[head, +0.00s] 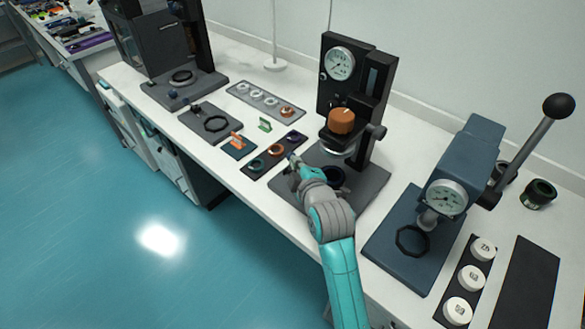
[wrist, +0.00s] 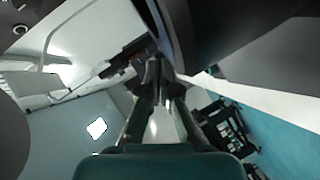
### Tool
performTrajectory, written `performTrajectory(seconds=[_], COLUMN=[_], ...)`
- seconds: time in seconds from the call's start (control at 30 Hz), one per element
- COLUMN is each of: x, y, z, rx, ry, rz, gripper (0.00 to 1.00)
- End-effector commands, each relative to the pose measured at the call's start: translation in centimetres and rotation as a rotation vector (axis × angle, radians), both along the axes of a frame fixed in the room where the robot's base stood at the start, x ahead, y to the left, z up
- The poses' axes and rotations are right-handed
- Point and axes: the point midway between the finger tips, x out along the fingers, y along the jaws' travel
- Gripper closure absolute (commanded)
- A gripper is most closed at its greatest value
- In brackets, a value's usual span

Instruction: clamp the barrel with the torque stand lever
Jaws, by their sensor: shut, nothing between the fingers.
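The middle stand (head: 346,80) is dark, with a round gauge and an orange knob (head: 341,121) above a pale disc. A dark round part (head: 333,176) sits on its base (head: 370,185), partly hidden by my arm; I cannot tell whether it is the barrel or its holder. I cannot make out a clamp lever there. My gripper (head: 291,163) is at the front left of this base, low, shut and empty. In the wrist view, my gripper's fingers (wrist: 161,66) meet near a large dark surface; I cannot tell if they touch it.
A blue-grey press (head: 465,150) with a long ball-ended lever (head: 532,135) stands at the right. White caps (head: 471,277) lie on a dark strip beside it. A dark tray of rings (head: 274,154) lies left of my gripper.

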Motion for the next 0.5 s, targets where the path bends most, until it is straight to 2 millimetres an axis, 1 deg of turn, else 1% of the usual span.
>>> performTrajectory(seconds=[0.07, 0.1, 0.33, 0.5], x=[0.50, 0.37, 0.33, 0.34], y=[-0.39, -0.30, -0.25, -0.24], z=[0.23, 0.00, 0.05, 0.51], rx=[0.041, 0.041, 0.038, 0.038], ry=[0.050, 0.054, 0.050, 0.048], rz=[-0.002, 0.000, 0.000, 0.000], gripper=[1.00, 1.00, 1.00, 1.00])
